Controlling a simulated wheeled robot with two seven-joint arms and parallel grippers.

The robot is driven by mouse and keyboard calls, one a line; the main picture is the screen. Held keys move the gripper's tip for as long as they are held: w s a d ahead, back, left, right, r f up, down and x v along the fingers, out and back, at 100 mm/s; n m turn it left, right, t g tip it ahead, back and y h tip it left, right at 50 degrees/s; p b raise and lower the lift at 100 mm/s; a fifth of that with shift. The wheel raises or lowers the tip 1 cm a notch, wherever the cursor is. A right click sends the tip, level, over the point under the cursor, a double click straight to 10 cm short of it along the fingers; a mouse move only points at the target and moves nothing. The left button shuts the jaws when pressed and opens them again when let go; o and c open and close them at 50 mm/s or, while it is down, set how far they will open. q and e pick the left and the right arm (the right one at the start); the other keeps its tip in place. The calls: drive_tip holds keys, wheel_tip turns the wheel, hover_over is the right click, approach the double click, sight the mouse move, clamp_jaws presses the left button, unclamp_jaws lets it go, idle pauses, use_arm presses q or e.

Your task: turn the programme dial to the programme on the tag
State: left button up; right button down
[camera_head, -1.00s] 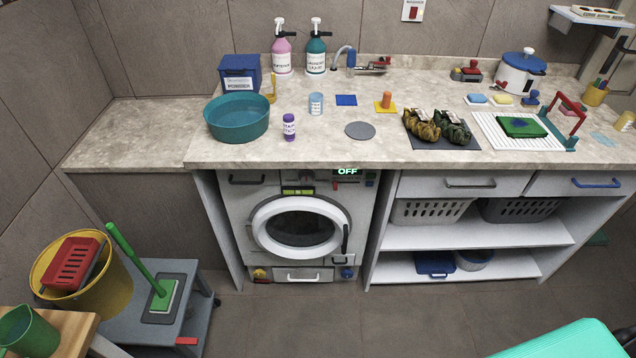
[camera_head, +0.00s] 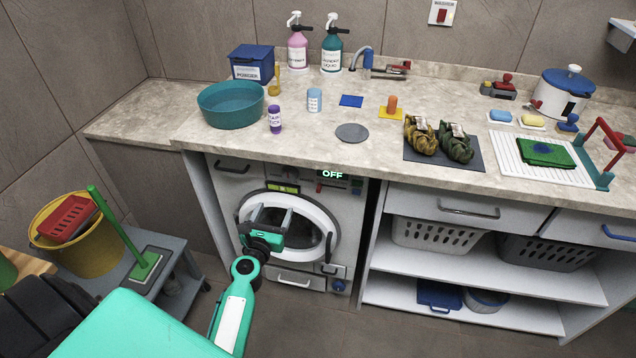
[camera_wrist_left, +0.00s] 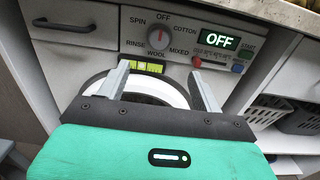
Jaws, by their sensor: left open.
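The washing machine (camera_head: 230,193) stands under the counter with its display (camera_head: 332,174) reading OFF. Its programme dial (camera_wrist_left: 160,33) is a grey knob with a red mark, ringed by the labels OFF, COTTON, MIXED, WOOL, RINSE and SPIN. The mark seems to run towards OFF. A yellow-green tag (camera_wrist_left: 148,66) sits just below the dial; its writing is too small to read. My left gripper (camera_head: 272,214) is open and empty in front of the machine's door, below the dial. It also shows in the left wrist view (camera_wrist_left: 160,70), fingers apart and pointing towards the panel. My right gripper is out of view.
A drawer handle (camera_wrist_left: 63,25) lies left of the dial; blue and red buttons (camera_wrist_left: 237,68) lie right. The counter (camera_head: 320,150) overhangs the panel. A trolley (camera_head: 165,255) with a yellow bucket (camera_head: 95,255) stands at left. Open shelves (camera_head: 480,275) are at right.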

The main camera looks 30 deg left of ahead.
sight(288, 178)
use_arm(q)
drive_tip(key=x, duration=1.2)
drive_tip(key=shift+w, duration=0.1)
drive_tip(key=shift+w+a+b, duration=0.25)
drive_tip(key=shift+w+b, duration=0.05)
drive_tip(key=shift+w, duration=0.35)
drive_tip(key=c, duration=0.7)
drive_tip(key=shift+c, duration=1.4)
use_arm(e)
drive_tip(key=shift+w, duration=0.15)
